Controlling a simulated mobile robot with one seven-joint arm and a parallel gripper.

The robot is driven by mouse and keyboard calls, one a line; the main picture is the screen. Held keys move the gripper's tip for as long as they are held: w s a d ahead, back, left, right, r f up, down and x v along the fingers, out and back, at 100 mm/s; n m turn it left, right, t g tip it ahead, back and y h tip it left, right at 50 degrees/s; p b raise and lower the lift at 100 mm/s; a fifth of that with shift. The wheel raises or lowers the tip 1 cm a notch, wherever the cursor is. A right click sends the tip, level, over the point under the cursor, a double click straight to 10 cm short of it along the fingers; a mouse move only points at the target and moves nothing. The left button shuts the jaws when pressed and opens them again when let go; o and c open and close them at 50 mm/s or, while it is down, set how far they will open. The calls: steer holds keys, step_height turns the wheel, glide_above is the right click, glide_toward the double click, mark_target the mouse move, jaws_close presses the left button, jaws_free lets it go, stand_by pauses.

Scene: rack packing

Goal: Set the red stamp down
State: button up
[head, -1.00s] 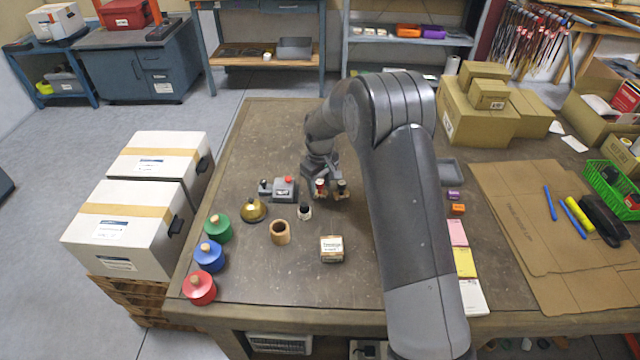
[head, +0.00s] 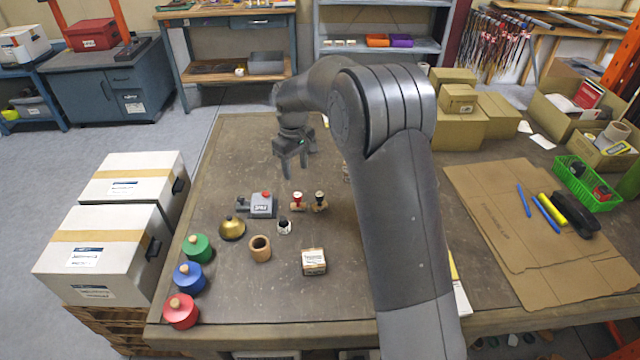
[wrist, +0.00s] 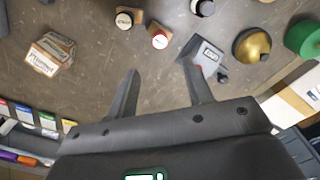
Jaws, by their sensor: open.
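The red stamp (head: 297,201) stands upright on the brown table, just left of the black stamp (head: 320,201), with a small gap between them. The wrist view also shows the red stamp (wrist: 159,40) and the black stamp (wrist: 125,18). My gripper (head: 294,170) is open and empty, above the table and beyond the red stamp in the head view. In the wrist view, the fingers of my gripper (wrist: 158,68) are apart with bare table between them, and the red stamp is clear of both tips.
A grey device with a red button (head: 262,205) sits left of the stamps. Nearer are a brass bell (head: 232,228), a wooden cup (head: 260,249), a small labelled box (head: 314,262) and coloured round pots (head: 188,277). The table's far left is clear. My arm hides part of its right side.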

steer(key=s+d+r+m+t, duration=0.35)
steer(key=s+d+r, duration=0.75)
steer(key=s+r, duration=0.45)
steer(key=s+d+m+t, duration=0.1)
steer(key=s+d+m, duration=0.1)
steer(key=s, duration=0.8)
steer(key=s+d+m+t, duration=0.1)
steer(key=s+d+m, duration=0.2)
steer(key=s, duration=0.8)
steer(key=shift+s+d+r, duration=0.25)
steer(key=shift+d+r, duration=0.15)
steer(key=shift+d, duration=0.85)
